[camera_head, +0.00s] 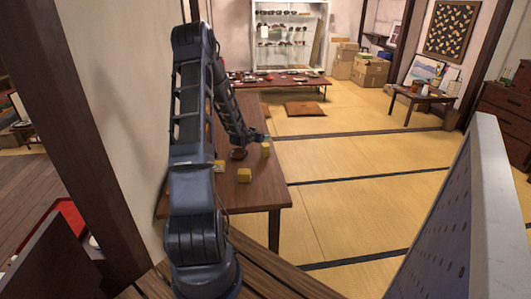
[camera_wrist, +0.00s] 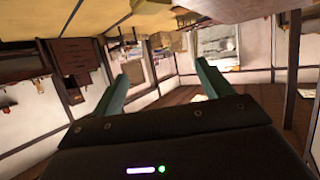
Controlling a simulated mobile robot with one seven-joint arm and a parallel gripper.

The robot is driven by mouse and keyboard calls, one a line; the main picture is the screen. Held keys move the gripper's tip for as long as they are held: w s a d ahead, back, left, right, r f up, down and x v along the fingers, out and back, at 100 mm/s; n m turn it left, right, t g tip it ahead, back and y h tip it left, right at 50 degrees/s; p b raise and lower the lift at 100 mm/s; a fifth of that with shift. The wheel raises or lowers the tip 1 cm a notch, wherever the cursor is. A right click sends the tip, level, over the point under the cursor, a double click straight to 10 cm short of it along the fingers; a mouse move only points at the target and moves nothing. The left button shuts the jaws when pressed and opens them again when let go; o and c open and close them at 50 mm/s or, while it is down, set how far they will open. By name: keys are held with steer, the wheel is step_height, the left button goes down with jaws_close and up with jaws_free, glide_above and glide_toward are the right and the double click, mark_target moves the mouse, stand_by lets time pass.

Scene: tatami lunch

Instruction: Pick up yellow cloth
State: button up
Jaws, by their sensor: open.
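Small yellow items rest on the brown wooden table (camera_head: 255,196): a block-like one (camera_head: 244,175) near the front, another (camera_head: 266,149) farther back near the right edge, and a yellow and pale one (camera_head: 219,166) beside my arm. At this size I cannot tell which is the cloth. My gripper (camera_head: 262,136) is above the table, close to the farther yellow item. In the wrist view my gripper (camera_wrist: 161,70) has its two green fingers wide apart with nothing between them. No yellow cloth can be made out there.
A small dark brown bowl (camera_head: 238,154) stands among the yellow items. A low table (camera_head: 280,84) with dishes and a flat cushion (camera_head: 305,108) lie beyond. Tatami floor (camera_head: 370,185) is clear to the right. A grey perforated panel (camera_head: 455,225) stands at the right front.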

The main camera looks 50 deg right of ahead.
glide_toward(264, 147)
steer(key=d, duration=0.4)
steer(key=shift+w+a+f, duration=0.1)
steer(key=shift+w+f, duration=0.4)
steer(key=shift+f, duration=0.35)
steer(key=x, duration=0.5)
steer(key=shift+r+x, duration=0.15)
steer(key=shift+x, duration=1.25)
steer(key=shift+r+x, duration=0.1)
steer(key=shift+x, duration=1.3)
steer(key=shift+w, duration=0.15)
steer(key=c, duration=1.1)
